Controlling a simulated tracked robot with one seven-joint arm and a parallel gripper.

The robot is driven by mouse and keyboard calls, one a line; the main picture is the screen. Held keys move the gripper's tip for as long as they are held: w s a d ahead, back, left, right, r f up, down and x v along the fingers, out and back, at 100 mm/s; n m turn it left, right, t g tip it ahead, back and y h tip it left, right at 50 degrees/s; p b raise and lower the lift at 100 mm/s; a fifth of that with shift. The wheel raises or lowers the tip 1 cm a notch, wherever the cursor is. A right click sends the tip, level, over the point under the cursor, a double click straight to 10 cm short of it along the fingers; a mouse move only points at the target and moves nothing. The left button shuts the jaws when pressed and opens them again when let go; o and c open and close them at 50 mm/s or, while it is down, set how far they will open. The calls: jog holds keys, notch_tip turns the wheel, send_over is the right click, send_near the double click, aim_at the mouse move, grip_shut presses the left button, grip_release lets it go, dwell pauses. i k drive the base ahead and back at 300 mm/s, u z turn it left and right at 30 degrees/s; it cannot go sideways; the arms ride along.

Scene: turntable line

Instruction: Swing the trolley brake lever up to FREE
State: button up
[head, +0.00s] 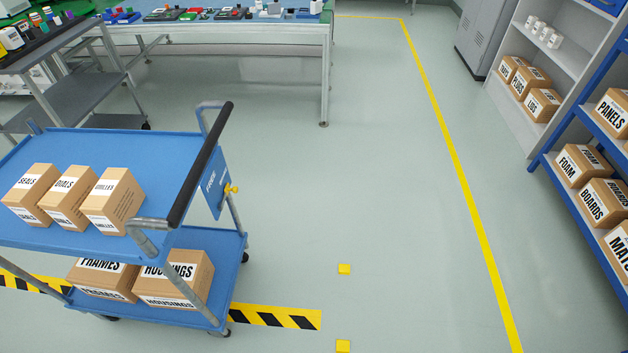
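The trolley (150,150) stands at the left in the head view, with a blue upper deck and a blue lower deck. A blue plate (217,172) marked FREE hangs at its right end, beside the black push handle (202,160). A small yellow part (231,188), which looks like the brake lever, sticks out to the right at the plate's edge. It is too small to tell its exact angle, and any other marking on the plate is hard to read. My gripper is not in view.
Boxes (112,200) stand on the trolley's upper deck and larger ones (172,278) on the lower. A black-and-yellow floor strip (275,317) and yellow floor markers (344,269) lie nearby. The floor right of the trolley is clear up to the shelves (545,157).

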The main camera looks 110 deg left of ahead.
aim_at(234, 190)
jog(key=u, duration=0.05)
jog(key=i, duration=0.9)
jog(key=u, duration=3)
jog(key=i, duration=0.1)
jog(key=u, duration=1.9)
jog(key=i, duration=1.05)
jog(key=z, duration=0.45)
